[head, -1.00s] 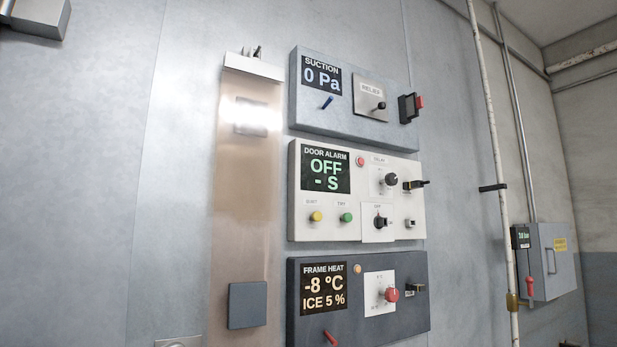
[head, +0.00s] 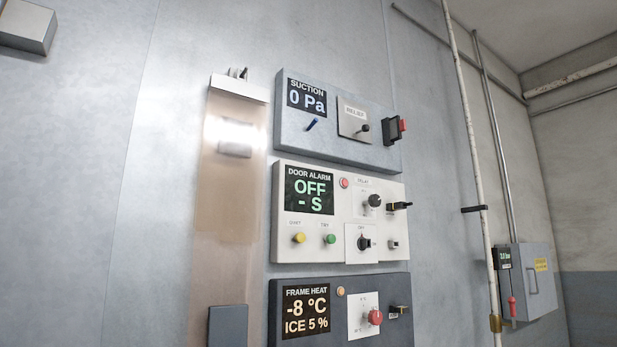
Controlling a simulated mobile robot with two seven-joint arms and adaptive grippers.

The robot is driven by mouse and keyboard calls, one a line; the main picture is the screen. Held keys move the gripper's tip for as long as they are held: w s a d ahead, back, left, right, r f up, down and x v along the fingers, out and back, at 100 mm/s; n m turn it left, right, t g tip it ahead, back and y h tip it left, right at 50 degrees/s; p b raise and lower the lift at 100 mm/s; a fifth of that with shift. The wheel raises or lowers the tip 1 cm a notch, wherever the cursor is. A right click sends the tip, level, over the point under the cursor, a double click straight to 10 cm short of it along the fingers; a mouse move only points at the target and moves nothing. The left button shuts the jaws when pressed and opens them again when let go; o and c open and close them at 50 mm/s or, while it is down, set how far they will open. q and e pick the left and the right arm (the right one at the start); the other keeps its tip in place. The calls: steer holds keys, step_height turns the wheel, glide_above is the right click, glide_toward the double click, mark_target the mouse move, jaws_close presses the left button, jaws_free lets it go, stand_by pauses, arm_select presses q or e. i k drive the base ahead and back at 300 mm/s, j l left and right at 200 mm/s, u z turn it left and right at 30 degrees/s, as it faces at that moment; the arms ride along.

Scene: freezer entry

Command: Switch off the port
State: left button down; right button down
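No part in view is labelled "port". A blue-grey SUCTION panel (head: 338,152) is the top of three wall boxes. Its display (head: 307,98) reads 0 Pa. A RELIEF plate (head: 355,117) carries a black-tipped toggle (head: 364,128). A black switch with a red part (head: 396,130) sits on the box's right side. Neither of my grippers is in view.
Below are a white DOOR ALARM panel (head: 335,248) reading OFF and a dark FRAME HEAT panel (head: 335,318) reading -8 °C, ICE 5 %. A white pipe (head: 470,140) and a grey electrical box (head: 530,280) stand to the right. Nothing blocks the panels' fronts.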

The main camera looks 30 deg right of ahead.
mark_target(315, 121)
steer(key=k+z, duration=0.15)
steer(key=z, duration=0.25)
steer(key=k+z, duration=0.1)
steer(key=z, duration=0.35)
steer(key=u, duration=0.4)
steer(key=l+u, duration=0.15)
steer(key=u, duration=0.25)
steer(key=l+u, duration=0.1)
steer(key=u, duration=0.3)
steer(key=l+u, duration=0.1)
steer(key=u, duration=0.3)
steer(key=l+u, duration=0.45)
steer(key=k+l+u, duration=0.2)
steer(key=u, duration=0.25)
steer(key=k+l+u, duration=0.25)
steer(key=l, duration=0.2)
steer(key=k+l+u, duration=0.25)
steer(key=k+l, duration=0.05)
steer(key=l, duration=0.15)
